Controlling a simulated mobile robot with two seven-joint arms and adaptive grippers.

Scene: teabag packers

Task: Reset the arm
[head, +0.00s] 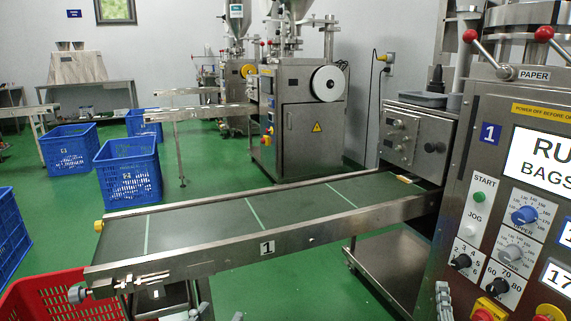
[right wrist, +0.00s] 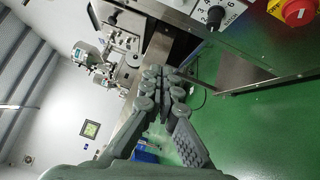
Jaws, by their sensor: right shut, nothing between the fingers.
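My right gripper (head: 443,300) shows at the bottom edge of the head view, in front of the machine's control panel. In the right wrist view its grey fingers (right wrist: 172,88) meet at the tips, shut with nothing between them. My left gripper (head: 220,313) barely shows at the bottom edge of the head view, below the conveyor. Its two tips appear apart, and the rest is cut off by the frame. Neither gripper appears to touch anything.
The conveyor (head: 300,207) marked 1 crosses in front, joining the packing machine (head: 490,134) at right. A red crate (head: 45,297) is at lower left. Blue crates (head: 128,170) stand beyond on the green floor (head: 200,172). The conveyor belt is mostly clear.

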